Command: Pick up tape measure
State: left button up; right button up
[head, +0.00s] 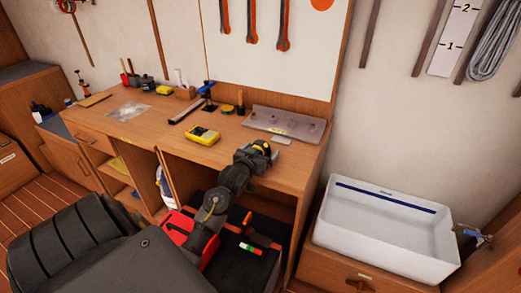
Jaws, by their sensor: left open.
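A small black and yellow rounded object (262,147), which looks like the tape measure, is at the front edge of the wooden workbench (290,175), right at the tip of my left gripper (258,156). The gripper is open and overlaps the object in the head view, hiding part of it. I cannot tell whether the fingers touch it or stand around it. My left arm reaches up from the bottom of the view. My right gripper is not in view.
A yellow meter-like device (203,135) lies left of the gripper. A smaller yellow item (164,90) is farther left. A red box (178,226) stands below the bench. A white sink (385,230) is at right.

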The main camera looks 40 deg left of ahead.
aim_at(258, 144)
pick_arm(q)
jog(key=shift+c, duration=0.4)
jog(key=c, duration=1.1)
jog(key=shift+r, duration=0.15)
jog(key=shift+c, duration=0.2)
jog(key=shift+r, duration=0.55)
jog(key=shift+s+r+b, duration=0.25)
jog(key=shift+r+b, duration=0.05)
jog(key=shift+r, duration=0.95)
jog(key=s+d+r+p, duration=0.1)
jog(key=s+d+r, duration=0.2)
jog(key=s+r, duration=0.6)
jog(key=s, duration=0.4)
jog(key=shift+s, duration=0.15)
